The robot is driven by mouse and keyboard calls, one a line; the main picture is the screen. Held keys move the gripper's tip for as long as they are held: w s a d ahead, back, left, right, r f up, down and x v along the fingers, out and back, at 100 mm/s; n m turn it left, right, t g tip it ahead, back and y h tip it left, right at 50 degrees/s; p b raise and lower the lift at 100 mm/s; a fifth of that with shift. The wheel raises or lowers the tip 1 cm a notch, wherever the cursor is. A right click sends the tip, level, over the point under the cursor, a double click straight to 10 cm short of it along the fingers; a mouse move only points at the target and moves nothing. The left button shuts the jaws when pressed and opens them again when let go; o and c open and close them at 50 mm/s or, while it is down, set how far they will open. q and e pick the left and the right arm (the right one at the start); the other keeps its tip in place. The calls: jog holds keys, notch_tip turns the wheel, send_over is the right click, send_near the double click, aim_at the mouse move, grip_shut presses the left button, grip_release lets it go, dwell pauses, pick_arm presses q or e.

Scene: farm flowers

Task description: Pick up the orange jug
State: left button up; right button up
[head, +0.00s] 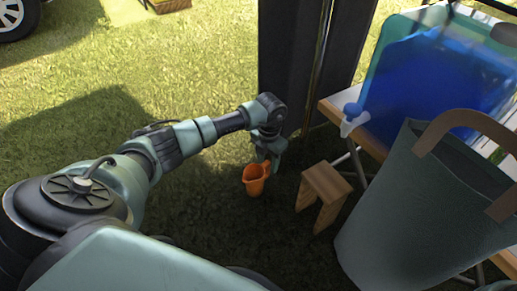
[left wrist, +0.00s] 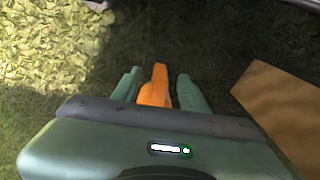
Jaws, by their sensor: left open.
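The orange jug (head: 254,181) stands on the grass in shade, near the middle of the head view, its open top facing up. My left gripper (head: 269,154) is just above and behind it, pointing down at the handle side. In the left wrist view the two green fingers of my left gripper (left wrist: 158,82) are apart, with an orange part of the jug (left wrist: 155,90) between them. I see gaps beside the orange part, more clearly on the right. Most of the jug is hidden in that view. My right gripper is not in view.
A small wooden stool (head: 325,188) stands close to the right of the jug and also shows in the left wrist view (left wrist: 283,105). A large grey-green bag (head: 400,220) is farther right. A blue container (head: 430,82) sits on a table. Open grass (head: 150,75) lies left.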

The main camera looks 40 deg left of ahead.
pick_arm(q)
jog(key=shift+f, duration=0.8)
jog(key=shift+r, duration=0.1)
grip_shut()
jog(key=shift+r, duration=0.1)
